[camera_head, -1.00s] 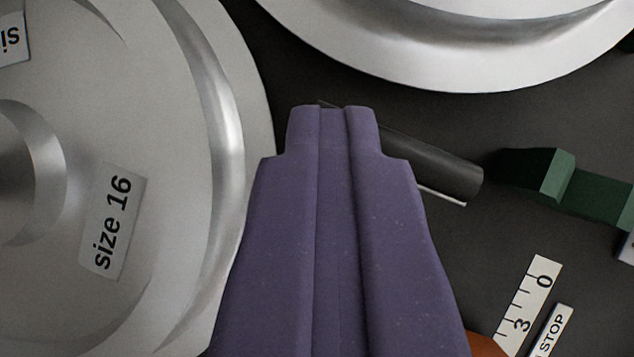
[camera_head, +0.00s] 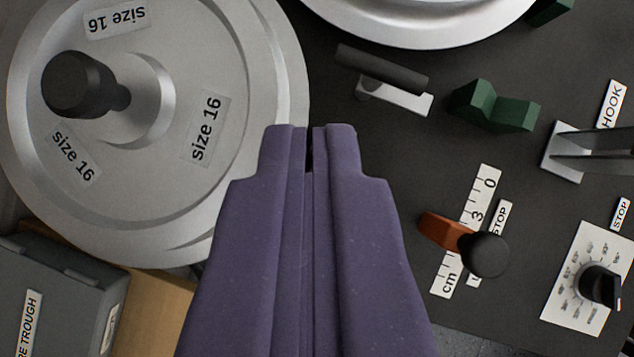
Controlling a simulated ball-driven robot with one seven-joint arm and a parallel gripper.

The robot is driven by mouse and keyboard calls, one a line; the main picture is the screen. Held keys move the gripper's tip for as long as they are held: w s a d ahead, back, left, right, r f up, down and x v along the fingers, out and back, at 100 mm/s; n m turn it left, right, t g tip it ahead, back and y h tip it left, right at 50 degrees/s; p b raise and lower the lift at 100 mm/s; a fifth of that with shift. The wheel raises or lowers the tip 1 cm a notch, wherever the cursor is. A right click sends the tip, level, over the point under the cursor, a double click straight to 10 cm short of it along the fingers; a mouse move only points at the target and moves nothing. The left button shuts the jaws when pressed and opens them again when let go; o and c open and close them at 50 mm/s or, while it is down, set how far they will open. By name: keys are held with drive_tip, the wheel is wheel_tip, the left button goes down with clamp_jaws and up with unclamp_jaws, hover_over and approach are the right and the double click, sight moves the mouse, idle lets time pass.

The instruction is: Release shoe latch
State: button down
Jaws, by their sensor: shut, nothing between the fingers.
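A black bar handle on a light metal bracket (camera_head: 382,70) lies on the dark panel, up and to the right of my fingertips; it may be the shoe latch, but no label shows. Beside it on the left is a large silver disc labelled size 16 (camera_head: 245,75), with a black knob (camera_head: 80,85) at its hub. My purple gripper (camera_head: 309,132) is shut and empty, with a thin dark line between the fingers. Its tips appear over the panel near the disc's right rim, apart from the handle. The gripper hides part of the disc's edge and the panel.
Another silver disc (camera_head: 430,32) is at the top. At right are a green V-block (camera_head: 495,108), an orange stop lever (camera_head: 440,230) with a black knob on a cm scale, a metal hook bracket (camera_head: 565,160) and a dial (camera_head: 598,285). A grey trough box (camera_head: 60,290) is lower left.

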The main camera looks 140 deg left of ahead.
drive_tip(key=shift+w+p+v, duration=0.15)
drive_tip(key=shift+p+v, duration=0.05)
drive_tip(key=shift+v, duration=0.7)
drive_tip(key=shift+w+p+v, duration=0.15)
drive_tip(key=shift+p+v, duration=0.05)
drive_tip(key=shift+v, duration=0.75)
drive_tip(key=shift+a, duration=0.1)
